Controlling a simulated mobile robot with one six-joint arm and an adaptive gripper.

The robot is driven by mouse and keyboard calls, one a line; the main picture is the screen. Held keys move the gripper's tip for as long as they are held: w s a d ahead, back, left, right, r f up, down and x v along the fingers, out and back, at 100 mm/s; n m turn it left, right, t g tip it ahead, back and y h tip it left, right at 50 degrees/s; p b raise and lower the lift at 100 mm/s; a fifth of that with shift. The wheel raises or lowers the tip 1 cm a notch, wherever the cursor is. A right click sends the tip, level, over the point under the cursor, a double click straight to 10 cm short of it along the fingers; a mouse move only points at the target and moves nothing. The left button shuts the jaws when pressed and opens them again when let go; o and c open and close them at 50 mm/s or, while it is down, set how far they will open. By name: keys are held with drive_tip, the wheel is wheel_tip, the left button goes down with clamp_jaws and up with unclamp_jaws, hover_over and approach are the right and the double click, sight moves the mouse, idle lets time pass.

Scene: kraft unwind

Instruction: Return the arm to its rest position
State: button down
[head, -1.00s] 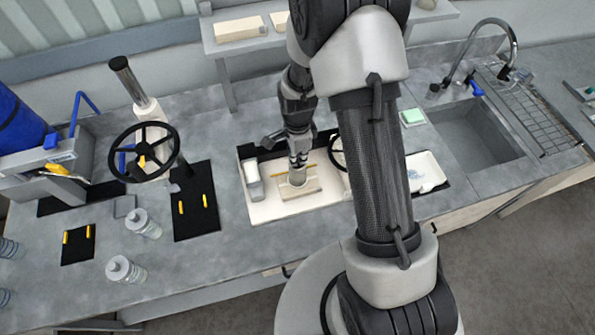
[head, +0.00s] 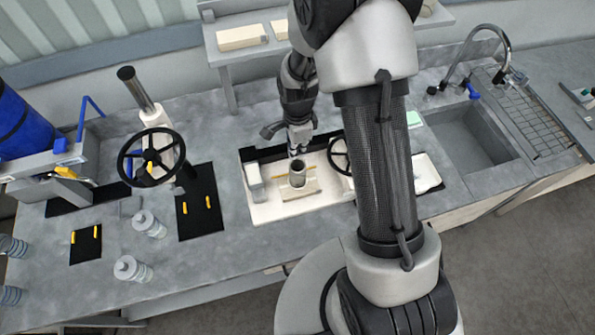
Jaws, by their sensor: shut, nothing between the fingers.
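My arm reaches over the counter in the head view, and my gripper (head: 297,151) points down, shut and empty. It is just above and behind a small grey cylinder (head: 297,174), apart from it as far as I can see. The cylinder stands upright on a pale block in the white tray (head: 268,211). My arm's upper link covers the right part of the tray area.
A black handwheel (head: 151,157) stands at left, near a blue roll (head: 22,118). Clear bottles (head: 148,225) stand at the front left. A sink (head: 462,150) with a tall faucet (head: 512,70) is at right. A shelf (head: 222,56) runs behind my gripper.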

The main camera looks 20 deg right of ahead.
drive_tip(key=shift+r, duration=0.6)
drive_tip(key=shift+r, duration=0.1)
drive_tip(key=s+r+n+t+b, duration=0.2)
drive_tip(key=s+r+n+b, duration=0.6)
drive_tip(key=b, duration=0.3)
drive_tip(key=s+n+t+b, duration=0.2)
drive_tip(key=s+n+b, duration=0.7)
drive_tip(key=s, duration=0.4)
drive_tip(key=shift+s+n+t, duration=0.25)
drive_tip(key=shift+n+t, duration=0.05)
drive_tip(key=shift+n, duration=0.2)
